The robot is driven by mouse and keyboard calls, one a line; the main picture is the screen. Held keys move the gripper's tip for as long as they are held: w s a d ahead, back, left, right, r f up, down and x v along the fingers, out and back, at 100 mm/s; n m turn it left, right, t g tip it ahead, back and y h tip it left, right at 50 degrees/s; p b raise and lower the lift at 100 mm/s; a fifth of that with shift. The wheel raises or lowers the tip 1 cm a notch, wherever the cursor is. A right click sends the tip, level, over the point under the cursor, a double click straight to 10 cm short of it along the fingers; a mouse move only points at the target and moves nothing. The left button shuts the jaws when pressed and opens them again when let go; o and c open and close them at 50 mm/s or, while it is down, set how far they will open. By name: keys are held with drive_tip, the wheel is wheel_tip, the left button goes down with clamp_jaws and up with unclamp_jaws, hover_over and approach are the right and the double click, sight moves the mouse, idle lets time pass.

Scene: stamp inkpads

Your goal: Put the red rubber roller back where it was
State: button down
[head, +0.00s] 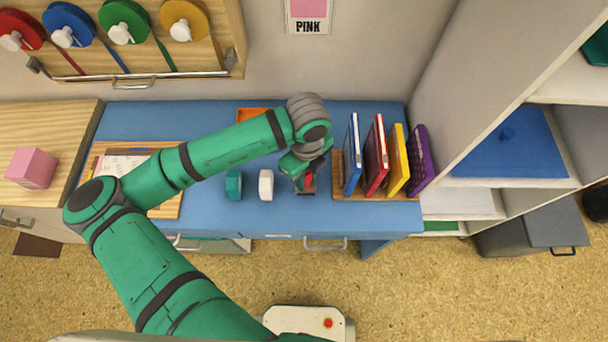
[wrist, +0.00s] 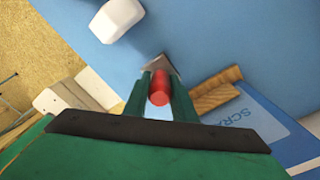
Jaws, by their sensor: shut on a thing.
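The red rubber roller (head: 309,181) is a small red cylinder between the fingers of my gripper (head: 303,178), over the blue desk just left of the book rack. In the wrist view the roller (wrist: 159,88) shows end-on between the two green fingers of my gripper (wrist: 158,84), which is shut on it. A grey piece (wrist: 161,64) shows just beyond the fingertips; I cannot tell whether it belongs to the roller. The arm hides part of the roller in the head view. Whether it touches the desk is unclear.
A white block (head: 266,185) and a teal block (head: 234,184) stand left of my gripper on the blue desk (head: 230,215). The wooden rack (head: 345,190) with several upright books is close on the right. An orange tray (head: 252,114) lies behind.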

drive_tip(key=shift+f, duration=0.45)
drive_tip(key=shift+s+a, duration=0.15)
drive_tip(key=shift+a, duration=0.1)
drive_tip(key=shift+f, duration=0.1)
drive_tip(key=c, duration=1.5)
unclamp_jaws()
drive_tip(key=shift+d, duration=0.1)
drive_tip(key=shift+o, duration=0.2)
drive_tip(key=r, duration=1.1)
drive_tip(key=shift+w+r, duration=0.3)
drive_tip(key=shift+r, duration=0.05)
drive_tip(key=shift+s+d+r, duration=0.1)
drive_tip(key=shift+r, duration=0.15)
